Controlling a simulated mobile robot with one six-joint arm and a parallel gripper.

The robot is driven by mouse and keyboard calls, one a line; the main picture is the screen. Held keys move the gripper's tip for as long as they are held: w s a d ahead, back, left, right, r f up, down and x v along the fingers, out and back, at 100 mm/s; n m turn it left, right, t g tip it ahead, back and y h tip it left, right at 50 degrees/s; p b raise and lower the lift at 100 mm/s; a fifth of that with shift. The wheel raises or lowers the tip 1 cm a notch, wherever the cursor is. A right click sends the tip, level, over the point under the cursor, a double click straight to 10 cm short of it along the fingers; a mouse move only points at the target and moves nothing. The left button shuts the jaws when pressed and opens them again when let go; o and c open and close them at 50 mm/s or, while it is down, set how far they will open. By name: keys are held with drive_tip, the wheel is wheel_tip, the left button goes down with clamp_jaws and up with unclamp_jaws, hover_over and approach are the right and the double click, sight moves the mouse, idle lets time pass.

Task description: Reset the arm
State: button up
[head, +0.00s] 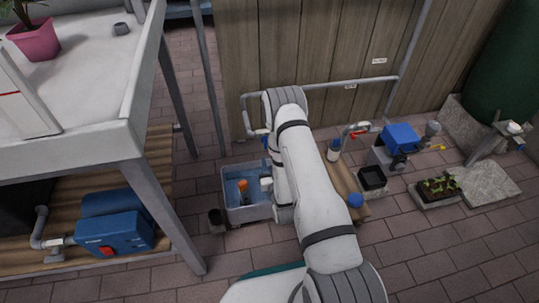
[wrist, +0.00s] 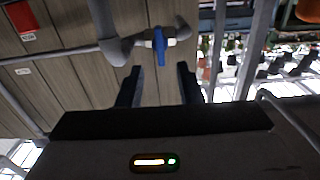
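My white arm (head: 312,180) reaches out over the paved floor in the head view, toward the wooden fence. My gripper (wrist: 157,82) shows in the wrist view with its two dark fingers spread apart. Nothing is between the fingers. Beyond them is a grey pipe with a blue-handled valve (wrist: 160,44); the fingers look apart from it. In the head view the arm hides the gripper's fingers.
A grey tub (head: 232,212) with water and an orange-topped item stands left of the arm. A white table (head: 70,150) is at left. A black tray (head: 372,180), blue ball (head: 355,200), blue box (head: 400,137) and planter (head: 438,189) are at right.

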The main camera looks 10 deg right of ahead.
idle(0.5)
drive_tip(key=w+r+g+p, duration=0.4)
drive_tip(key=r+p, duration=0.6)
drive_tip(key=r, duration=1)
wheel_tip(320, 180, up, 21)
drive_tip(key=s+g+p, duration=0.3)
drive_tip(key=p, duration=0.7)
drive_tip(key=s+r+g+p, duration=0.8)
drive_tip(key=s+r+p, duration=0.9)
drive_tip(key=s+r, duration=1.2)
drive_tip(key=v, duration=0.2)
drive_tip(key=shift+r+p, duration=0.3)
drive_tip(key=shift+r, duration=0.1)
